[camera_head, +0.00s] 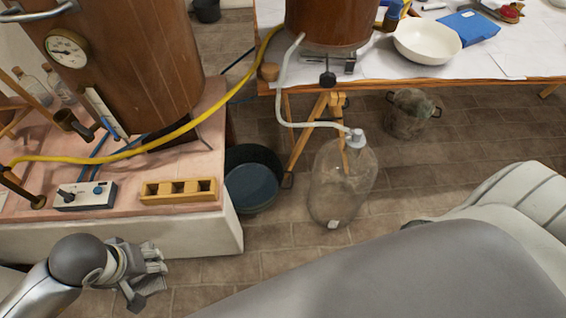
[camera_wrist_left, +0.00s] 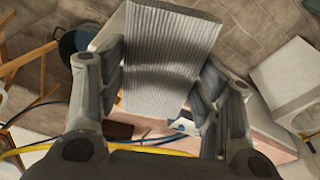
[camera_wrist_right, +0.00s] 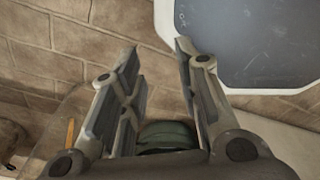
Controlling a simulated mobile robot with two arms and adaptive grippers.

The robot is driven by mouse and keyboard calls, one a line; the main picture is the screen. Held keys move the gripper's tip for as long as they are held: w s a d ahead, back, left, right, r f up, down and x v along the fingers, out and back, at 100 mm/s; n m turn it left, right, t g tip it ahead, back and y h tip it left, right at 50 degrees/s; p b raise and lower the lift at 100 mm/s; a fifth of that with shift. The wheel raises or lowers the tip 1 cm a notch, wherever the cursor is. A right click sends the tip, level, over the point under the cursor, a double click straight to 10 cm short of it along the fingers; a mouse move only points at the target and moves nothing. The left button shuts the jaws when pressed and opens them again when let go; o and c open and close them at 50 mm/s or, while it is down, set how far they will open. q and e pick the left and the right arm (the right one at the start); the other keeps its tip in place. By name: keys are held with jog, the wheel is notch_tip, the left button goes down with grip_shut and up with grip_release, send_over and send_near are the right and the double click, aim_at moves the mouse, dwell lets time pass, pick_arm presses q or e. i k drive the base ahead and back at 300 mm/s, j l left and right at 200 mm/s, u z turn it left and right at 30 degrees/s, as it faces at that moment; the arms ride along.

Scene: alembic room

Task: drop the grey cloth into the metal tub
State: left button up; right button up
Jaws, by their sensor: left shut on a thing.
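My left gripper (camera_head: 152,266) is shut on the grey cloth (camera_wrist_left: 172,50), a ribbed, stiff-looking sheet that sticks out beyond the fingers. A dark round metal tub (camera_head: 253,185) stands on the floor beside that block, to the right of and beyond the left gripper. The tub also shows at the upper left of the left wrist view (camera_wrist_left: 68,44), apart from the cloth. My right gripper (camera_wrist_right: 156,56) is open and empty; the head view does not show it.
A clear glass carboy (camera_head: 343,185) with a hose stands right of the tub. The pink-topped block (camera_head: 130,225) holds a wooden barrel (camera_head: 140,60), a control box (camera_head: 86,196) and a yellow rack (camera_head: 178,191). A table (camera_head: 470,70) stands behind. A glassy pot (camera_head: 410,115) sits beneath it.

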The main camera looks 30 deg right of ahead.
aim_at(253, 200)
jog(key=i+l+z, duration=0.1)
jog(key=l, duration=0.3)
jog(key=i+l+z, duration=0.1)
jog(key=l, duration=0.25)
jog(key=i+l, duration=0.1)
jog(key=l, duration=0.25)
jog(key=i+l+z, duration=0.15)
jog(key=l, duration=0.25)
jog(key=i+l+z, duration=0.1)
jog(key=l, duration=0.25)
jog(key=i+l+z, duration=0.1)
jog(key=l, duration=0.2)
jog(key=i, duration=0.05)
